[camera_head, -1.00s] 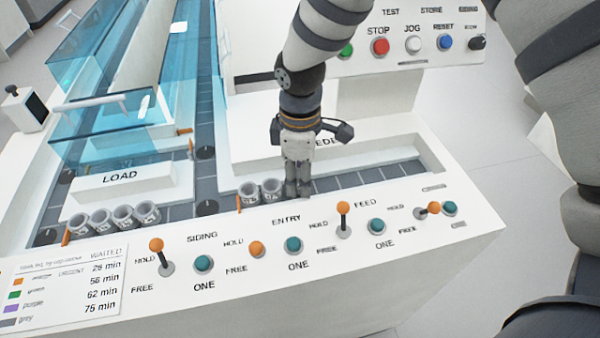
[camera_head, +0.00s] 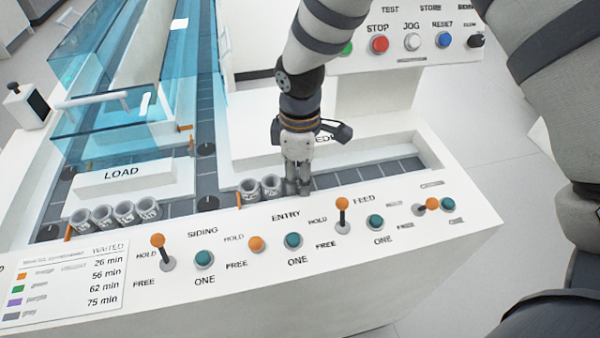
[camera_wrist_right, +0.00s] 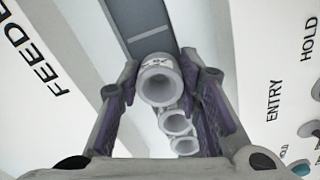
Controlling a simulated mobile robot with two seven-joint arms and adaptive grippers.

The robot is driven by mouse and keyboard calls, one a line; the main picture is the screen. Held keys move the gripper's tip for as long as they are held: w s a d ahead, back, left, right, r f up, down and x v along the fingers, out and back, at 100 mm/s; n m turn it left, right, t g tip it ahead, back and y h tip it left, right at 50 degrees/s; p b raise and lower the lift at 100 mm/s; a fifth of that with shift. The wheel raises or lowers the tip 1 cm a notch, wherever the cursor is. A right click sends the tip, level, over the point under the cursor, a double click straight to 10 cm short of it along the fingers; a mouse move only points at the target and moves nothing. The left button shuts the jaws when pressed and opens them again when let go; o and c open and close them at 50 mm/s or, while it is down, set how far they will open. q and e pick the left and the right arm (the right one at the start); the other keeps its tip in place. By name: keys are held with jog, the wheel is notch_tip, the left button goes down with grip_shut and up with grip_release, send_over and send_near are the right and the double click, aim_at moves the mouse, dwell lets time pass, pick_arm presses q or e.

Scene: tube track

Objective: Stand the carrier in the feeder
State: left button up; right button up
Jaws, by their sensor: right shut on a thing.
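My right gripper (camera_head: 298,186) is low over the feeder lane (camera_head: 390,172), behind the ENTRY label. In the right wrist view its fingers (camera_wrist_right: 160,70) are shut on a grey, open-topped carrier (camera_wrist_right: 159,82), which looks upright. The fingers mostly hide that carrier in the head view. Two more grey carriers stand in line beside it, one nearer (camera_head: 272,187) and one farther left (camera_head: 250,191). Both also show in the wrist view, as a middle carrier (camera_wrist_right: 177,122) and an end carrier (camera_wrist_right: 185,145). Whether the held carrier touches the lane floor I cannot tell. My left gripper is not in view.
Several grey carriers (camera_head: 124,212) stand in the siding before the LOAD block (camera_head: 122,178). The front panel has orange levers (camera_head: 342,203) and teal buttons (camera_head: 292,241). A blue clear cover (camera_head: 105,130) is at left. The lane right of my gripper is empty.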

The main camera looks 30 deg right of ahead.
jog(key=shift+s+f, duration=0.2)
jog(key=shift+f, duration=0.25)
jog(key=o, duration=1)
jog(key=shift+f, duration=0.2)
jog(key=shift+c, duration=0.2)
jog(key=shift+r, duration=0.2)
notch_tip(320, 180, up, 12)
jog(key=shift+w+r, duration=0.1)
